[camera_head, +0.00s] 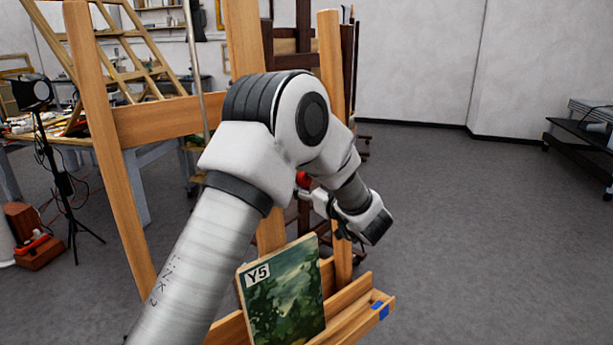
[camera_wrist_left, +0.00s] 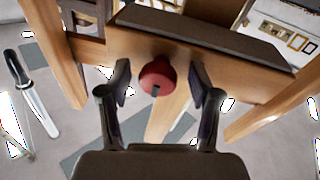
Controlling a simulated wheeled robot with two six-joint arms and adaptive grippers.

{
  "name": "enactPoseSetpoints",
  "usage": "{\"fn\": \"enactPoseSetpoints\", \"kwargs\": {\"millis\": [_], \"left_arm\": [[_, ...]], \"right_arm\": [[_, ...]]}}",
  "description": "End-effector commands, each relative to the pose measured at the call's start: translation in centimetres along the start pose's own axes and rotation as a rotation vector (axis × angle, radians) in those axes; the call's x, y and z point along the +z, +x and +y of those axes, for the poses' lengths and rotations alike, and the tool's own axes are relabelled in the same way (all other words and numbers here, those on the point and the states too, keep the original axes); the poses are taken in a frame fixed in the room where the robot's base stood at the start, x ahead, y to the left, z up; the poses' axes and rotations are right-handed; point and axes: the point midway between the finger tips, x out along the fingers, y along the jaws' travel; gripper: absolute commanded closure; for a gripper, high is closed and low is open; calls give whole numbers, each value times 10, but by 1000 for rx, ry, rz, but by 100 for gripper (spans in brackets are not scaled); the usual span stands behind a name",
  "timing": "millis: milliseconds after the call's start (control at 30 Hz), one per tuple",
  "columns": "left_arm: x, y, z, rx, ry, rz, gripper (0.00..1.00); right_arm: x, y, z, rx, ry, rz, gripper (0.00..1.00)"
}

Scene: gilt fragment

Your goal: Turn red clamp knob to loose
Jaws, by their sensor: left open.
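The red clamp knob (camera_wrist_left: 157,76) is round, with a dark mark near its lower edge. It sits on a wooden bar of the easel (camera_head: 160,122). In the head view, only a bit of the red knob (camera_head: 303,180) shows past my left arm. In the wrist view, my left gripper (camera_wrist_left: 160,82) is open, with one finger on each side of the knob and a visible gap to each. The fingers look apart from the knob, though depth is hard to judge. In the head view, my arm hides most of the gripper and knob. My right gripper is not in view.
A green painting labelled Y5 (camera_head: 282,292) rests on the easel's lower ledge (camera_head: 350,318), below my arm. A lamp on a tripod (camera_head: 35,95) and a cluttered table stand at left. A dark low bench (camera_head: 583,140) is at right. Open grey floor lies between.

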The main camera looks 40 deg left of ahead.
Motion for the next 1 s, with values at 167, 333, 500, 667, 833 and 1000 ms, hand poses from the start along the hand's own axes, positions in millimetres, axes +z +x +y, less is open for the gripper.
{"fn": "enactPoseSetpoints", "kwargs": {"millis": [167,333,500,667,833,1000], "left_arm": [[1,0,0,1,0,0,44],[1,-1,0,2,0,0,96],[1,0,0,2,-2,1,97],[2,0,0,0,-20,4,97],[5,-1,0,-6,-79,13,97],[8,-1,0,-19,-185,28,97]], "right_arm": [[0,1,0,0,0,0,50],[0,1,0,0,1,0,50],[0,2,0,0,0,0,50],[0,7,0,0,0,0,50],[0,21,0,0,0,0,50],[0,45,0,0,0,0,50]]}}
